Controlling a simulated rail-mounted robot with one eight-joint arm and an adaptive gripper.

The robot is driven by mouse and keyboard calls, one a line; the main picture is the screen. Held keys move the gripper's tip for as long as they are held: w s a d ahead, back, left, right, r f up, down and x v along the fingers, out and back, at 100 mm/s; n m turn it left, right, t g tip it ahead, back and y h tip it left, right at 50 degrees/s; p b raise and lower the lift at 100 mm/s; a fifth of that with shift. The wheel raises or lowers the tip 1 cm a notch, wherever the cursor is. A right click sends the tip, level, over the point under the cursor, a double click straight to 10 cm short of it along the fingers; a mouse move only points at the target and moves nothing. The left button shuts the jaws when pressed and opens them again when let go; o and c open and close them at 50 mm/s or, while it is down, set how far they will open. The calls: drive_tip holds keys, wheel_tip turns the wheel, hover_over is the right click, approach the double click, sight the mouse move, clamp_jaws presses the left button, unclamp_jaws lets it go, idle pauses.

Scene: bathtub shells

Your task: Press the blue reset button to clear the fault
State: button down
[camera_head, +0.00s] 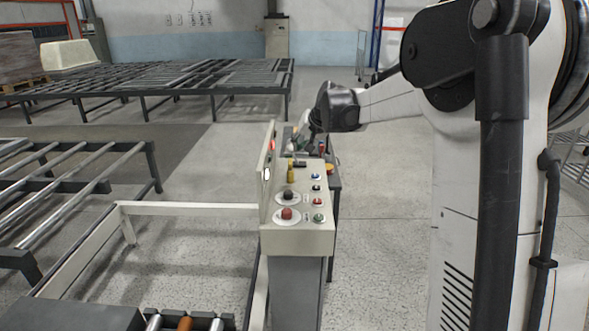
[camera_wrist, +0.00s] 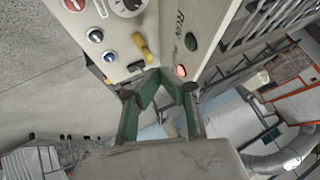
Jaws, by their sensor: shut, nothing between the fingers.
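The control panel (camera_head: 300,240) stands in the middle of the head view. I cannot read which is labelled reset. My gripper (camera_wrist: 160,76) is shut and empty, its green fingers meeting near the panel's edge, to the right of and below the blue buttons in the wrist view. In the head view, it is partly hidden at the panel's far end.
A yellow switch (camera_wrist: 143,47) lies between the fingertips and blue buttons. A raised side plate carries a lit red lamp (camera_wrist: 181,70) and a green button (camera_wrist: 190,41). Red (camera_head: 317,201) and green (camera_head: 318,217) buttons, a black knob (camera_head: 288,194) and a red mushroom button (camera_head: 287,213) are close by.

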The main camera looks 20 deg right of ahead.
drive_tip(key=w+d+f+m+p, duration=0.1)
drive_tip(key=w+d+f+p, duration=0.25)
drive_tip(key=w+d, duration=0.55)
drive_tip(key=m+t+p, duration=0.1)
hover_over(316, 175)
wheel_tip(316, 175, down, 6)
drive_tip(key=shift+s+r, duration=0.1)
drive_tip(key=shift+r, duration=0.05)
drive_tip(key=shift+a, duration=0.1)
wheel_tip(316, 175, down, 8)
drive_tip(key=b, duration=0.3)
drive_tip(key=shift+r, duration=0.2)
drive_tip(key=shift+f+b, duration=0.35)
drive_tip(key=shift+f, duration=0.25)
drive_tip(key=shift+f+b, duration=0.4)
drive_tip(key=shift+b, duration=0.05)
